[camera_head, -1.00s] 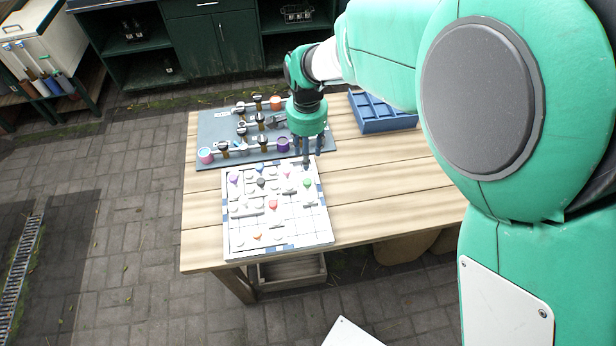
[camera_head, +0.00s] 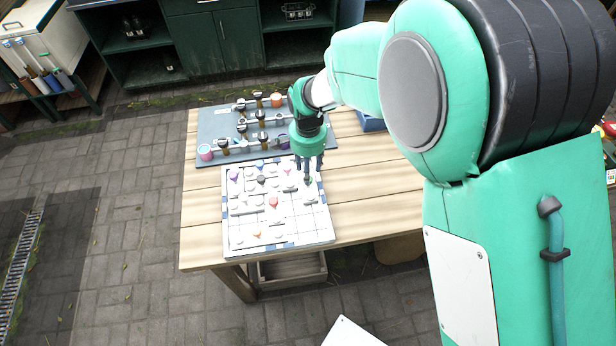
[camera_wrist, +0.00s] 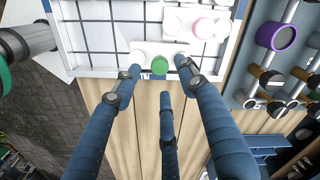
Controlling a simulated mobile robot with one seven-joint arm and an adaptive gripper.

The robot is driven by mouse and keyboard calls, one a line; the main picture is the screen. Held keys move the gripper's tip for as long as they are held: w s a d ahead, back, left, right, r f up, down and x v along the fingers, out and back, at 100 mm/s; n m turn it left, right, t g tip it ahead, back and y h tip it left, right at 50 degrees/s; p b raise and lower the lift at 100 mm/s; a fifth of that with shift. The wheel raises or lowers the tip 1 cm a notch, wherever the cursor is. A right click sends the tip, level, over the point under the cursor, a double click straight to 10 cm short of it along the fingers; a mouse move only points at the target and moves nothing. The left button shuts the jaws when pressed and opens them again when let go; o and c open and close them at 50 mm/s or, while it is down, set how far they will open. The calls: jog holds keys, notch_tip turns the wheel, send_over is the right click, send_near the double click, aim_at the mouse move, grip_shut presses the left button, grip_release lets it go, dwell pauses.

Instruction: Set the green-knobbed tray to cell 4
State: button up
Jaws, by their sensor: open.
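A white board (camera_head: 318,238) with a dark grid lies on the wooden table. Several small pale trays with coloured knobs sit on it. The green knob (camera_wrist: 159,65) shows near the board's edge in the wrist view, beside a white round bump (camera_wrist: 139,58); these appear to belong to the green-knobbed tray. My gripper (camera_head: 308,176) points down over the board's right side and mostly hides that knob in the head view. In the wrist view its three fingers (camera_wrist: 163,82) are spread and empty, their tips close to the green knob. I cannot read which cell is number 4.
Pink-knobbed (camera_wrist: 204,28) and purple-knobbed (camera_head: 234,174) trays share the board. A blue compartment tray (camera_head: 371,124) is at the back right. The table right of the board is bare.

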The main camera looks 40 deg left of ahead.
jog(key=shift+f, duration=2.05)
jog(key=shift+c, duration=0.3)
grip_shut()
